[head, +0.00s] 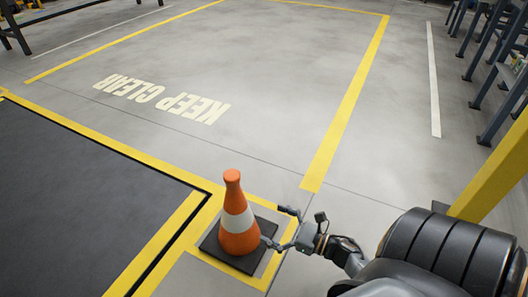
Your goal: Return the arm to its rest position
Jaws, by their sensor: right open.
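My right gripper (278,228) is open, low in the head view, and its arm comes in from the lower right. Its fingers point left toward an orange traffic cone (233,190) with a white band. One finger is beside the cone's upper right side and the other overlaps the cone's lower right edge; I cannot tell whether it touches. The cone stands upright on a dark square base (212,246), inside a yellow-outlined square on the floor. My left gripper is not in view.
A dark floor panel (70,210) with a yellow border lies at left. Behind the cone is open grey floor (255,90) marked KEEP CLEAR. A yellow post (495,165) stands at right, near my arm. Dark metal racks (495,60) stand at the upper right.

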